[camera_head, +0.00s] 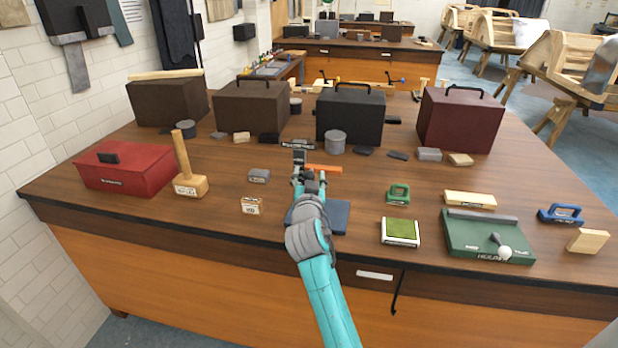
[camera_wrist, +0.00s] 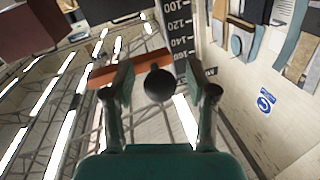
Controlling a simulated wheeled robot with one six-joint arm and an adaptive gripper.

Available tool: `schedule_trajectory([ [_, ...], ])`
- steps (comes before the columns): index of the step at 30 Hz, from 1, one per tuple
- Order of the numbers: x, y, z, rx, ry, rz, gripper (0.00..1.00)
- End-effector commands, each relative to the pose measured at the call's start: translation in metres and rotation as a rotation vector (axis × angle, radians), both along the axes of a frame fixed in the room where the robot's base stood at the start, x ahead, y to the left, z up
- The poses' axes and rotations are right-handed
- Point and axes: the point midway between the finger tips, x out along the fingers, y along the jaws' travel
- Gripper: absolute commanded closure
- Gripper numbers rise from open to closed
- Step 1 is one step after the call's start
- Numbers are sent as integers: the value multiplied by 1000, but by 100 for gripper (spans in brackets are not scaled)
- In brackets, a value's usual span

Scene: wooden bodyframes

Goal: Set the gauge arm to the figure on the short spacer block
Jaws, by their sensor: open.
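The gauge arm, an orange bar (camera_head: 323,169), sits by a dark post (camera_head: 298,157) mid-table. In the wrist view the bar (camera_wrist: 140,65) shows beside a dark scale (camera_wrist: 180,30) reading 100, 120, 140 and 160; its exact setting I cannot tell. A round black knob (camera_wrist: 159,83) shows in front of the bar. My gripper (camera_head: 309,177) is open; in the wrist view its fingers (camera_wrist: 163,88) stand either side of the knob, with gaps visible. A small pale block (camera_head: 252,207) with a printed label lies left of my arm; it may be the short spacer block, but its figure is too small to read surely.
A wooden mallet (camera_head: 190,180) and red box (camera_head: 125,168) are left. A blue mat (camera_head: 337,218) lies under my arm. A green-topped block (camera_head: 400,232), green board (camera_head: 488,238) and pale block (camera_head: 470,199) are right. Several large cases, including a black one (camera_head: 350,116), stand behind.

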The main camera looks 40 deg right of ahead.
Motion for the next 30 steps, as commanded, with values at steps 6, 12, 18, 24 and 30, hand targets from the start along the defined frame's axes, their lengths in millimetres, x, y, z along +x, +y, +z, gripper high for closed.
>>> schedule_trajectory([
  [6,0,0,0,0,0,0,80],
  [12,0,0,0,0,0,0,100],
  [18,0,0,-14,-1,5,-1,100],
  [24,0,0,-41,0,4,0,100],
  [30,0,0,-41,1,1,0,100],
])
